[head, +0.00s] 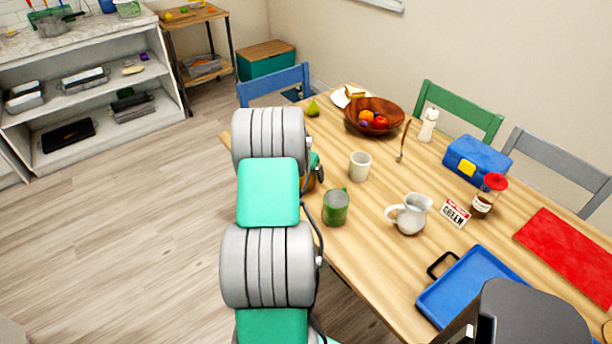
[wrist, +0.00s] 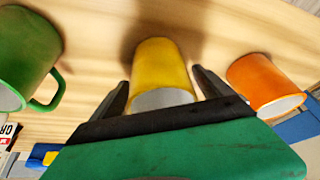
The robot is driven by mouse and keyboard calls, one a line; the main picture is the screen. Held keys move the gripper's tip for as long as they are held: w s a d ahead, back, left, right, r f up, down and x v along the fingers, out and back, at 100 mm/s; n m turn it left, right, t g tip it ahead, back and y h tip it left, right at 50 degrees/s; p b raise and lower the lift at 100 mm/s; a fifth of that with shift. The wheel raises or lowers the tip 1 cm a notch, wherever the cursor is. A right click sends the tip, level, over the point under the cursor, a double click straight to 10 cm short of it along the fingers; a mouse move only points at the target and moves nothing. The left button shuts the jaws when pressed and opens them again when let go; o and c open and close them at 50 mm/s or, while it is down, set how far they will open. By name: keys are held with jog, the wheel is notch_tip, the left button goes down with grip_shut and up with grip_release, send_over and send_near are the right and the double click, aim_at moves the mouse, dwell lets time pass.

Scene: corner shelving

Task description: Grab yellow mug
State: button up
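The yellow mug (wrist: 162,62) is in the middle of the wrist view, between my two fingers. Its lower part is hidden by my gripper. My gripper (wrist: 161,82) is open, with one finger on each side of the mug and a narrow gap visible beside each. I cannot tell how deep the mug sits between them. In the head view my arm hides most of my gripper and I cannot make out the yellow mug clearly.
A green mug (wrist: 24,60) is left of the yellow mug and an orange mug (wrist: 265,84) right of it. In the head view, a white cup (head: 360,166), the green mug (head: 336,208) and a pitcher (head: 410,214) stand on the wooden table (head: 392,262). A blue tray (head: 470,285) lies nearer.

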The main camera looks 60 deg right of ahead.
jog(key=c, duration=1.5)
jog(key=shift+c, duration=0.5)
jog(key=shift+r, duration=0.1)
